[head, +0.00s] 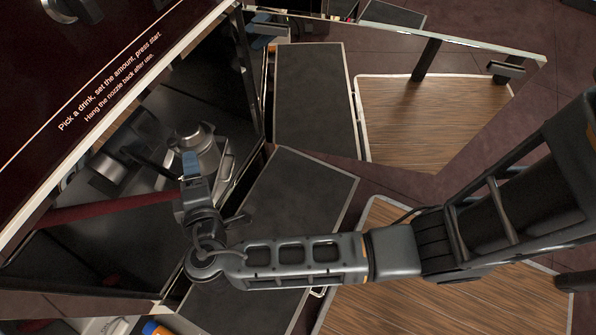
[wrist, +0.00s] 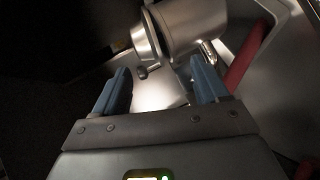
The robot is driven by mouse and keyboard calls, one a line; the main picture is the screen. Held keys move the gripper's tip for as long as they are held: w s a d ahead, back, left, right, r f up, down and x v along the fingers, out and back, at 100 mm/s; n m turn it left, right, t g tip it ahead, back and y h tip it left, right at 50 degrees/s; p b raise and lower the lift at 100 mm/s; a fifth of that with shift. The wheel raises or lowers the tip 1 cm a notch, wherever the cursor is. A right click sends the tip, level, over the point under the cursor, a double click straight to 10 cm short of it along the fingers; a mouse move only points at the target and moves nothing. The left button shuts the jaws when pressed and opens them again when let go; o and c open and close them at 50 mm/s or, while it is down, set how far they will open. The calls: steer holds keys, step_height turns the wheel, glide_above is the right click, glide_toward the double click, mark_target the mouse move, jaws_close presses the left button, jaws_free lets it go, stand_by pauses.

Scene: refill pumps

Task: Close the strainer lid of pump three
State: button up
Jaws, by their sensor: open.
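A silver metal pump body, with a round strainer housing (head: 205,150), sits inside the dark cabinet in the head view. The same silver cylinder (wrist: 195,25) shows at the top of the wrist view, with a flanged end and a short spout. I cannot tell the strainer lid apart from the housing, nor read which pump this is. My gripper (head: 190,163) is inside the cabinet opening, its blue fingers close in front of the housing. In the wrist view my gripper (wrist: 161,85) is open, with nothing held. A pale metal surface with a small dark knob (wrist: 142,73) shows beyond the fingers.
A red pipe (head: 105,211) crosses the cabinet floor left of my gripper. A dark cylindrical part (head: 108,170) stands left of the housing. The sign panel (head: 100,60) overhangs at upper left. A dark flat panel (head: 285,215) lies below my forearm.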

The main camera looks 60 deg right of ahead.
steer(key=s+d+f+g+y, duration=0.1)
steer(key=s+d+f+y, duration=0.2)
steer(key=s, duration=0.6)
steer(key=s+f+y, duration=0.4)
steer(key=s, duration=0.4)
steer(key=s+r+m+y+b, duration=0.1)
steer(key=s+r+y, duration=0.1)
steer(key=s+r, duration=0.2)
steer(key=shift+s+m+t, duration=0.3)
steer(key=shift+s+m, duration=0.1)
steer(key=shift+s, duration=0.8)
steer(key=shift+d, duration=0.1)
